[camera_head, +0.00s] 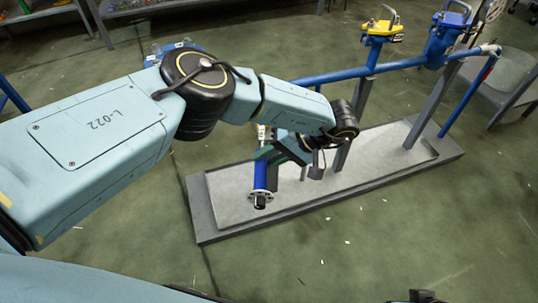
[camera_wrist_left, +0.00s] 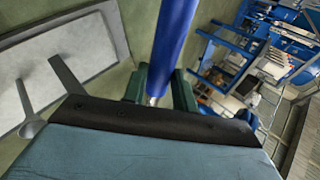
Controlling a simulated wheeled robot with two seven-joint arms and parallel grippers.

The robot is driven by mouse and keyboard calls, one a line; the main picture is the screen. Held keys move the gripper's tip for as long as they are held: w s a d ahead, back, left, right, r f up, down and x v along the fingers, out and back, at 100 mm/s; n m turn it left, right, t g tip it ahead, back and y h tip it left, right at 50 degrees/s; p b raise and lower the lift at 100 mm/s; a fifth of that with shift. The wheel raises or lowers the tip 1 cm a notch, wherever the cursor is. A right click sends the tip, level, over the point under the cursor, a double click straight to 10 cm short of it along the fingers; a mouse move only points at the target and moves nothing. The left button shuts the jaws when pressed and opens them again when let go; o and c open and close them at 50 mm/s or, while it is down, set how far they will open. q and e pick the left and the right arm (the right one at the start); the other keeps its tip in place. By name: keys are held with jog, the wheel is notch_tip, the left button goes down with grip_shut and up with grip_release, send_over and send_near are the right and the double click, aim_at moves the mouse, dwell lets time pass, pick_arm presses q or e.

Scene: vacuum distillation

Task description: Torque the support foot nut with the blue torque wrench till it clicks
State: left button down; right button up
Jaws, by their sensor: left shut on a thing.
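My left gripper (camera_head: 265,155) is over the near left part of the grey plinth (camera_head: 193,215). In the left wrist view its dark green fingers (camera_wrist_left: 160,92) are shut on a blue shaft (camera_wrist_left: 176,35), which I take to be the blue torque wrench. In the head view the blue torque wrench (camera_head: 260,177) hangs roughly upright below the fingers. I cannot tell whether that end touches anything. I cannot make out the support foot nut. My right gripper's fingers are not seen.
A blue pipe (camera_head: 390,67) runs above the plinth on grey posts (camera_head: 420,115). A yellow valve (camera_head: 382,30) and a blue valve (camera_head: 447,35) sit on it. A grey seat or tray (camera_head: 505,80) stands at right. The green floor in front is open, with small scraps.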

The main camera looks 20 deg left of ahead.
pick_arm(q)
jog(key=shift+s+a+r+m+t+p, duration=0.1)
jog(key=shift+a+r+m+t+p, duration=0.15)
jog(key=shift+a+p, duration=0.25)
jog(key=shift+s+a+r+m+t+p, duration=0.15)
jog(key=shift+a+m+p, duration=0.15)
jog(key=shift+p, duration=0.3)
jog(key=shift+a+f+m+t+p, duration=0.1)
jog(key=shift+a+m+t+p, duration=0.25)
jog(key=shift+a+p, duration=0.25)
jog(key=shift+s+a+f, duration=0.1)
jog(key=shift+a+f, duration=0.05)
jog(key=shift+a, duration=0.05)
jog(key=shift+a, duration=0.1)
jog(key=shift+d+b, duration=0.3)
jog(key=shift+b, duration=0.05)
